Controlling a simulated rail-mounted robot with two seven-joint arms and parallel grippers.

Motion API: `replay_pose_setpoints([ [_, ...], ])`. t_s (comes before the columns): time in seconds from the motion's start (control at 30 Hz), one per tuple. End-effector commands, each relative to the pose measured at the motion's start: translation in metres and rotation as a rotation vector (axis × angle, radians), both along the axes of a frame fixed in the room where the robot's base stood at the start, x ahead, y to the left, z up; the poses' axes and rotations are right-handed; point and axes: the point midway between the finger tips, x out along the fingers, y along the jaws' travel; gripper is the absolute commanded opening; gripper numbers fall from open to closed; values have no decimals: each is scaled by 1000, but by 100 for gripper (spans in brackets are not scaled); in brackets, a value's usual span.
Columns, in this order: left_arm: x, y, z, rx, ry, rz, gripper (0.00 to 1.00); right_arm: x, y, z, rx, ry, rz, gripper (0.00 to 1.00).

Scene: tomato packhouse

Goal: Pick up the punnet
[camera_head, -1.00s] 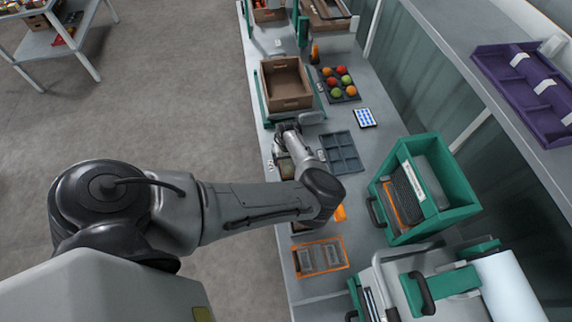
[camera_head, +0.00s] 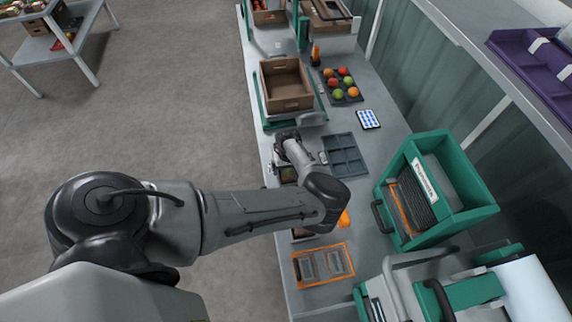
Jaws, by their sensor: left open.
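A green bin (camera_head: 470,192) with a white label stands on the right of the bench. A stack of dark and orange-edged items, possibly punnets, stands inside it (camera_head: 413,207). An orange-framed mat (camera_head: 349,262) at the bench front holds two small grey see-through shapes that may be punnets; they are too small to tell. My left gripper (camera_head: 286,136) is open over the bench's left side, just in front of the brown crate and well away from the bin and mat. Its fingertips are small and partly hidden by its own wrist. My right gripper is not in view.
A brown crate (camera_head: 287,104) sits on a green stand. Beside it are a dark tray (camera_head: 351,101) of red, orange and green tomatoes, a tablet (camera_head: 368,119) and an empty grey divided tray (camera_head: 344,153). A green-and-grey machine with a white roll (camera_head: 518,287) stands front right.

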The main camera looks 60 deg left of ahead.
Motion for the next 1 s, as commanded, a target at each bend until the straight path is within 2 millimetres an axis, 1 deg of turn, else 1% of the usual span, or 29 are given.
replay_pose_setpoints([
  [0.07, 0, 0, 1, 0, 0, 0, 94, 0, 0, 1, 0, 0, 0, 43],
  [0.1, 0, 0, 1, 0, 0, 0, 92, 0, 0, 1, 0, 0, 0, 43],
  [0.63, 0, 0, 1, 0, 0, 1, 41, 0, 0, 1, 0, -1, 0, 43],
  [0.87, 0, 0, 1, 0, 0, 1, 41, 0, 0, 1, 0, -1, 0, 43],
  [1.0, 0, 0, 6, 1, 0, 1, 41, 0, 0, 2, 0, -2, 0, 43],
])
